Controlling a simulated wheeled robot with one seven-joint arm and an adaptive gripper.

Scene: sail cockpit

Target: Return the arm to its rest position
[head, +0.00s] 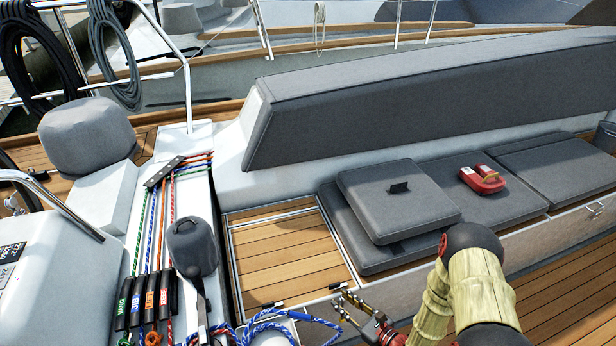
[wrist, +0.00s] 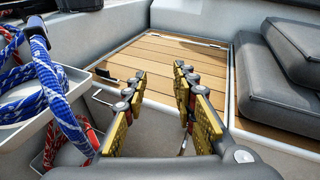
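My gripper (head: 352,307) is at the bottom middle of the head view, beside the coiled ropes and in front of the wooden seat locker lid. In the wrist view my gripper (wrist: 160,82) shows two yellow-padded fingers standing well apart with nothing between them. Through the gap I see the pale locker front and the wooden lid (wrist: 165,60). My arm (head: 465,285) comes in bent from the lower right of the head view. The fingers appear clear of the ropes, though the nearest gap is hard to judge.
Blue and red ropes (wrist: 30,95) hang in white bins close left of my gripper. A winch (head: 192,248) and rope clutches (head: 148,300) stand left. Grey cushions (head: 397,200), one stacked, and a red object (head: 482,179) lie right. The wooden lid (head: 287,258) is bare.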

